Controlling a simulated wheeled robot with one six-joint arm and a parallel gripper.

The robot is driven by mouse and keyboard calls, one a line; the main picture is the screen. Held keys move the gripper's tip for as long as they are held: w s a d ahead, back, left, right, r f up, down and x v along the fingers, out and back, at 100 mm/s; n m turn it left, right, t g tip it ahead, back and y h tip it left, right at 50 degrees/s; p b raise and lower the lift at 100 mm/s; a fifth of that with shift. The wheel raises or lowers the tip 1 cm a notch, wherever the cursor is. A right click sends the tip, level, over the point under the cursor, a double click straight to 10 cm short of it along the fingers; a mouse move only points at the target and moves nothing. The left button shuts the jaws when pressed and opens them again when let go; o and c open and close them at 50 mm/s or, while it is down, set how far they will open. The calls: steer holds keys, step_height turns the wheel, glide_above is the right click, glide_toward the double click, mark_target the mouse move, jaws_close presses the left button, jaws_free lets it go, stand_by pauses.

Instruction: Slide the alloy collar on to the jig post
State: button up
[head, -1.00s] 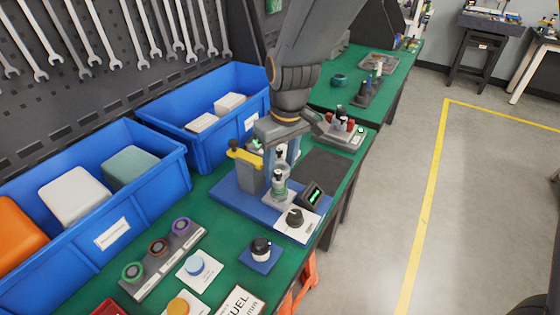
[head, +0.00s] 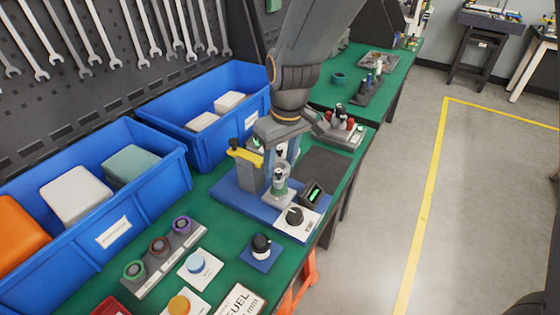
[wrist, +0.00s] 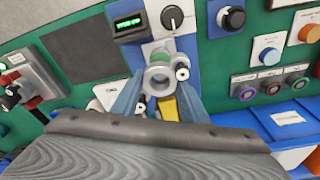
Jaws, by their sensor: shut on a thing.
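My gripper (wrist: 160,92) points down over the test jig, its blue-grey fingers on either side of a pale grey ring, the alloy collar (wrist: 158,79). It is shut on the collar. In the head view my gripper (head: 284,152) is at the jig, and its wrist and fingers partly hide the work. The jig's blue base plate (head: 228,194) carries a grey column with a yellow lever (head: 246,154). A small upright post fitting (head: 279,180) stands below my gripper. I cannot tell whether the collar is around the post or above it.
A small green-lit display (head: 313,193) and a black dial (head: 295,215) sit at the jig's front right. A rack of coloured rings (head: 160,254), a black knob (head: 261,246) and a blue button (head: 196,263) lie nearer. Blue bins (head: 168,171) line the left. A dark mat (head: 327,167) lies beyond.

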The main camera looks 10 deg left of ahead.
steer(key=shift+f, duration=0.75)
stand_by(1.0)
steer(key=o, duration=1.2)
steer(key=shift+r, duration=0.15)
step_height(320, 180, up, 7)
steer(key=p, duration=0.5)
stand_by(0.4)
